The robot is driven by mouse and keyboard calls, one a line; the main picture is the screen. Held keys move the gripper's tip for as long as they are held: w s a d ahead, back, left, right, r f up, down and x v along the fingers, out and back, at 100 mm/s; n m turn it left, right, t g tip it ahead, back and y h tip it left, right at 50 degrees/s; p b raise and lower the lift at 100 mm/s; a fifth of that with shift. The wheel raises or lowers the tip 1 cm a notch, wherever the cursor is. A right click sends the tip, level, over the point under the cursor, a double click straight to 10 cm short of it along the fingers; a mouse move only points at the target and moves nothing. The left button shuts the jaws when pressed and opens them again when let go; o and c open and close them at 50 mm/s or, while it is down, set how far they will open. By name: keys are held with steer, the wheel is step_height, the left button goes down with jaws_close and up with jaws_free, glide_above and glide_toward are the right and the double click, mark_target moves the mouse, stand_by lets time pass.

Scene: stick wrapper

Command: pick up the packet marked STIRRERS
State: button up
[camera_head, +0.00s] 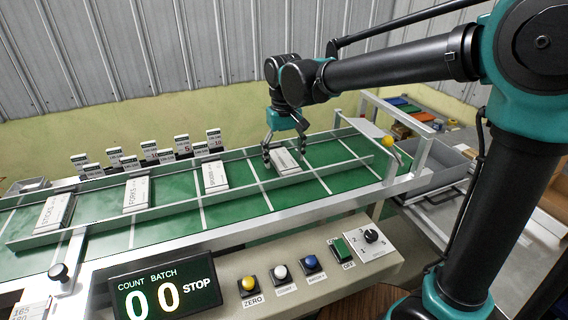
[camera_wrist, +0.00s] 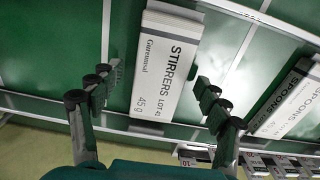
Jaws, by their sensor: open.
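The packet marked STIRRERS (camera_wrist: 165,68) is a white box with a grey end, lying flat on the green belt. In the head view it is the rightmost packet (camera_head: 285,161), partly covered by my gripper (camera_head: 284,153). In the wrist view my gripper (camera_wrist: 160,88) is open, with one finger on each side of the packet. A gap shows between each finger and the packet's sides. Whether the fingertips are down at the packet's height I cannot tell.
Other packets lie along the belt: one marked SPOONS (camera_wrist: 290,100), FORKS (camera_head: 137,194) and STICKS (camera_head: 54,212). Metal rails (camera_head: 330,180) border the lane. Small numbered cards (camera_head: 150,152) stand behind. A control panel (camera_head: 300,268) with a counter display (camera_head: 165,287) is in front.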

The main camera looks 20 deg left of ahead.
steer(key=shift+f, duration=0.1)
steer(key=shift+c, duration=0.4)
steer(key=c, duration=1.1)
steer(key=shift+c, duration=0.2)
